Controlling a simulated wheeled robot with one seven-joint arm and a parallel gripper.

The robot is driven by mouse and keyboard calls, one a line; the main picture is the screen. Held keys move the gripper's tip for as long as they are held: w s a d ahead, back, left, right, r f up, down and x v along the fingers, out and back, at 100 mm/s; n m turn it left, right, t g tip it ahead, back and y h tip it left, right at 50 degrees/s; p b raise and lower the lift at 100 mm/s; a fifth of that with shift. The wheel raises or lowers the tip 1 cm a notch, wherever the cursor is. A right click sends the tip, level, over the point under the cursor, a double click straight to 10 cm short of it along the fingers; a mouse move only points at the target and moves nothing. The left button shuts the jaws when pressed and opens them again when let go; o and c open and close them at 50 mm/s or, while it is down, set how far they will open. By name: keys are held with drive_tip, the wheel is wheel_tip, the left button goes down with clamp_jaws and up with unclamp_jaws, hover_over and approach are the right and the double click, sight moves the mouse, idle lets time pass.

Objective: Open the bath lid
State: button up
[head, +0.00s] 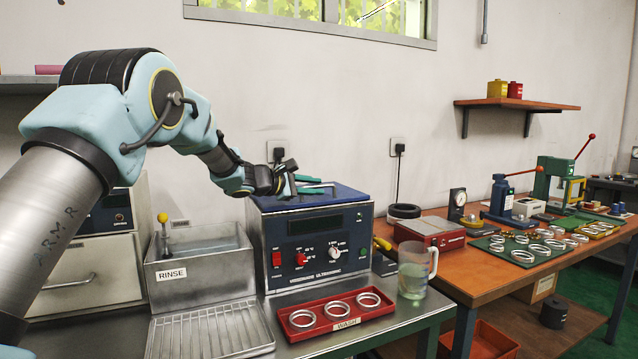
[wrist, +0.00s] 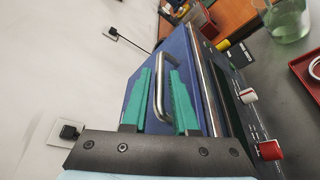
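The ultrasonic bath (head: 316,245) is a dark blue box with red switches and a white knob, standing on the steel counter. Its blue lid (head: 350,194) lies flat and closed on top; it also shows in the wrist view (wrist: 180,45). A metal bar handle (wrist: 159,88) rises from the lid. My gripper (head: 317,184) is low over the lid, its green fingers reaching in from the left. In the wrist view the fingers (wrist: 160,85) are apart, one on each side of the handle, with gaps visible. Nothing appears gripped.
A red tray (head: 340,326) with three rings, labelled WASH, lies in front of the bath, with a glass jug (head: 415,270) to its right. The rinse basin (head: 195,262) stands left. An orange bench (head: 462,268) with tools and several rings is at right.

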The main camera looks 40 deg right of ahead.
drive_tip(key=shift+x, duration=1)
clamp_jaws()
idle(0.8)
